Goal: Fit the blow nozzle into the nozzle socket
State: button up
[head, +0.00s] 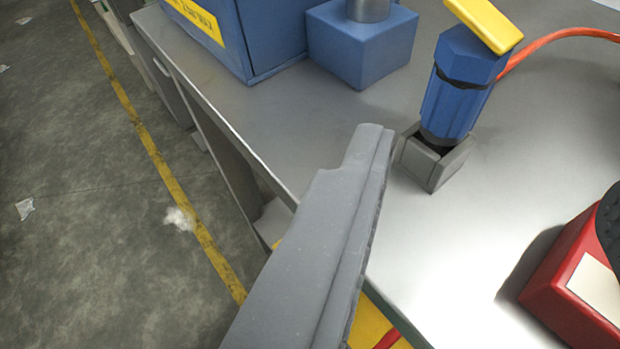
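The blow nozzle (457,98) is a blue faceted body with a dark band, a yellow lever on top and an orange hose (545,40) leading off right. It stands slightly tilted, with its dark lower end inside the grey, open-topped nozzle socket (437,168) on the bench. How deep it sits is hidden by the socket's walls. My gripper (370,140) shows as one long grey finger rising from the bottom centre. Its tip appears left of the socket, apart from the nozzle. The other finger cannot be made out, so the opening is not visible.
The grey metal bench (270,120) has a left edge dropping to the floor. A blue box (250,40) and a blue block with a metal cylinder (360,45) stand at the back. A red box (565,285) with a black top is at right. Bench between is clear.

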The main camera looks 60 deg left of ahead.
aim_at(450, 97)
jog(key=x, duration=0.2)
jog(key=b+x, duration=0.1)
jog(key=x, duration=0.2)
jog(key=b+x, duration=0.1)
jog(key=x, duration=0.2)
jog(key=shift+s+a+f, duration=0.25)
jog(key=shift+s+f, duration=0.05)
jog(key=shift+f, duration=0.1)
jog(key=shift+b+x, duration=1.1)
jog(key=shift+x, duration=1.7)
jog(key=shift+w+d, duration=0.1)
jog(key=shift+d, duration=0.05)
jog(key=c, duration=1.1)
